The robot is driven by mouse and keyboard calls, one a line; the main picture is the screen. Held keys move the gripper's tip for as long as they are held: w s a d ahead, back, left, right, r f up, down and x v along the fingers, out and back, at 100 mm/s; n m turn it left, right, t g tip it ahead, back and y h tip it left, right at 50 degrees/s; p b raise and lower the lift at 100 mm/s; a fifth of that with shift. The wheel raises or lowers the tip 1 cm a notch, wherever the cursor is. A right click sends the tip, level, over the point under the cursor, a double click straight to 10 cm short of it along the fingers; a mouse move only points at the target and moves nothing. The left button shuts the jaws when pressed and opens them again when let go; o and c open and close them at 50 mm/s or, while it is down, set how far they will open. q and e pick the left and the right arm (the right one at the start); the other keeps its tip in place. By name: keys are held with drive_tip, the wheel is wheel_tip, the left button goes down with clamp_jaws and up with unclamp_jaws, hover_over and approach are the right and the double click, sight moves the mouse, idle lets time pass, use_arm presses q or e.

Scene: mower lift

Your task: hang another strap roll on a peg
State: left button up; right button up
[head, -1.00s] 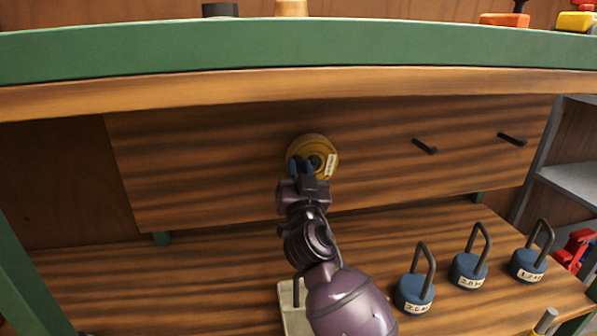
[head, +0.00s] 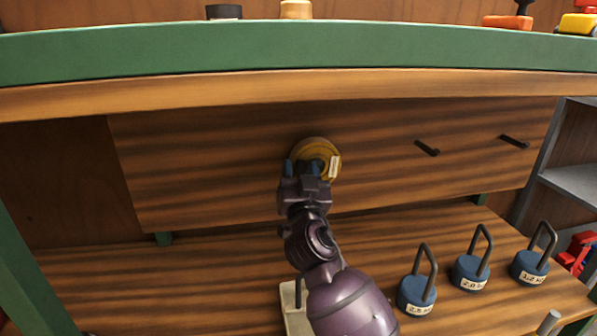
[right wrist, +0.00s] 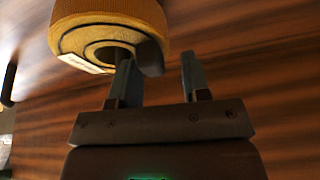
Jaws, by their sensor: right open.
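A yellow strap roll (head: 318,150) with a pale label sits against the wooden back panel, left of two bare dark pegs (head: 427,148) (head: 514,140). In the right wrist view the roll (right wrist: 90,35) shows its centre hole, and a dark rounded end, seemingly a peg, sticks out by it. My right gripper (head: 302,168) is in front of the roll with its fingers apart. In the right wrist view the open fingers (right wrist: 158,80) show, one overlapping the roll's hole and the other clear to the right. My left gripper is not in view.
Blue weights with tall handles (head: 417,293) (head: 470,270) (head: 530,264) stand on the lower wooden surface at right. A green-edged shelf (head: 300,48) runs above the panel. A pale block (head: 290,300) lies below my right arm. A grey shelf (head: 572,183) is at far right.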

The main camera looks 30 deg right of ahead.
drive_tip(key=shift+s+f, duration=0.35)
drive_tip(key=shift+f, duration=0.15)
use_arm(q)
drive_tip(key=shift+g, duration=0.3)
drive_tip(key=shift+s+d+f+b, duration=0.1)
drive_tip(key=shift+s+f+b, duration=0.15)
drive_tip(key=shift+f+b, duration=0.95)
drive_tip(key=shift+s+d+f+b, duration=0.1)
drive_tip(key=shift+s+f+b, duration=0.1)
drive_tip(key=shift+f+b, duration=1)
use_arm(e)
drive_tip(key=s+r+v, duration=0.1)
drive_tip(key=r+v, duration=0.2)
drive_tip(key=v, duration=1.3)
drive_tip(key=shift+s+a, duration=0.15)
drive_tip(key=shift+s, duration=0.1)
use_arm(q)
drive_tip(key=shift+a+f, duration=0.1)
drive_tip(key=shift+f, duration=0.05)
